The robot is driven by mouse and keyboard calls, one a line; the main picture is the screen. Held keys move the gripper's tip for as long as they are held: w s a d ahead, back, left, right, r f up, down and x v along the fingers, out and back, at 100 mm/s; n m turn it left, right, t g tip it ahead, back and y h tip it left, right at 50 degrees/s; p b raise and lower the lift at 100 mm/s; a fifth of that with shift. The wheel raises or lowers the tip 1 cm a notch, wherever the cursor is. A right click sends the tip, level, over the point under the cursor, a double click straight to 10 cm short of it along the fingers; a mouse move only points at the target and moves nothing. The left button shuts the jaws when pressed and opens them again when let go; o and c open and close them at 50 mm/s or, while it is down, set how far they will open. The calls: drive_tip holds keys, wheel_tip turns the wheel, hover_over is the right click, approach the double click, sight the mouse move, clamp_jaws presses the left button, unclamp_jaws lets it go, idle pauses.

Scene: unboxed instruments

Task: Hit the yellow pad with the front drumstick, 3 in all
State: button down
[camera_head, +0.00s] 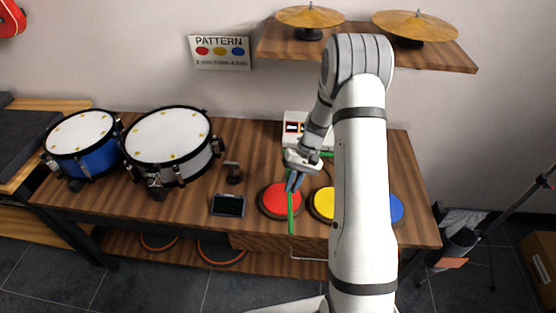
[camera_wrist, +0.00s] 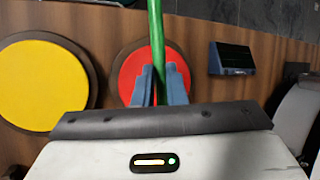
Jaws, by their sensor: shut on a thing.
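My gripper (camera_head: 294,182) is shut on a green drumstick (camera_head: 291,213), which points toward the table's front edge. In the wrist view the drumstick (camera_wrist: 156,30) runs up from between the blue fingertips (camera_wrist: 158,82), over the red pad. The yellow pad (camera_head: 321,204) lies right of the drumstick in the head view, partly hidden by my arm; in the wrist view the yellow pad (camera_wrist: 40,85) is at the left, apart from the stick. Another green bar (camera_head: 327,154) shows behind my gripper, mostly hidden. The stick's height over the table is hard to tell.
The red pad (camera_head: 275,198) is beside and under the drumstick; the blue pad (camera_head: 397,209) is at the right, partly behind my arm. A small dark screen (camera_head: 228,206) and two drums stand left. A pattern sign (camera_head: 219,52) hangs on the wall, and cymbals sit on a shelf above.

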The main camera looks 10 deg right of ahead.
drive_tip(key=shift+w, duration=0.1)
drive_tip(key=shift+a, duration=0.1)
drive_tip(key=shift+w+a+r+m, duration=0.1)
drive_tip(key=shift+a+r+m, duration=0.05)
drive_tip(key=shift+a+m, duration=0.2)
wheel_tip(320, 180, up, 5)
drive_tip(key=w+a+m+t+b, duration=0.1)
drive_tip(key=m+t+b, duration=0.3)
drive_tip(key=m+t, duration=1.05)
drive_tip(key=shift+a+f+m+g+b, duration=0.2)
drive_tip(key=shift+f+m+g+b, duration=1.5)
drive_tip(key=shift+f+m+g, duration=0.6)
